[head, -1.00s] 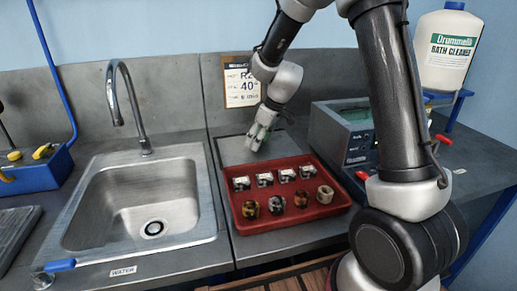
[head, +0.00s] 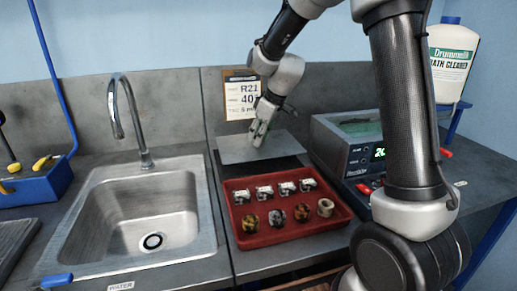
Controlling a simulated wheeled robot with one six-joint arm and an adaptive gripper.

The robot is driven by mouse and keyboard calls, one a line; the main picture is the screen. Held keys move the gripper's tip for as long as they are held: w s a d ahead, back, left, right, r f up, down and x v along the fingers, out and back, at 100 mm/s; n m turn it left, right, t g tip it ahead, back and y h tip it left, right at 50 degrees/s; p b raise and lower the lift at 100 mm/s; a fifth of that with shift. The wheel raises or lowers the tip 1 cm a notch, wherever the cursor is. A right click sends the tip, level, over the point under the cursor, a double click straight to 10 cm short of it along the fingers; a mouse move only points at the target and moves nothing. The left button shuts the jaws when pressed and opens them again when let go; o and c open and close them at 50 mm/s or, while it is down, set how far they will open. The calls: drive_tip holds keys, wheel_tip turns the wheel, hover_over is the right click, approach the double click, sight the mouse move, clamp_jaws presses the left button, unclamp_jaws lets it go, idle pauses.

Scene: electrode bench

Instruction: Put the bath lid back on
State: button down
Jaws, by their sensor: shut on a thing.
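The bath lid (head: 285,146) is a flat grey plate behind the red tray. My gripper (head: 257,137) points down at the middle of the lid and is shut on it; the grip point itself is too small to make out. The lid looks level and seems to be a little above the bench. The bath (head: 340,152) is a grey box with a lit green display, to the right of the lid. Its top is uncovered and shows a greenish surface. My arm hides part of the bath's right side.
A red tray (head: 240,238) with several small parts stands in front of the lid. A sink (head: 75,225) with a tall tap (head: 133,120) is at left. A bath cleaner bottle (head: 452,65) stands at back right. A card (head: 240,88) leans on the back wall.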

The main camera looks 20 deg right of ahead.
drive_tip(key=shift+r, duration=3.75)
drive_tip(key=shift+r, duration=0.1)
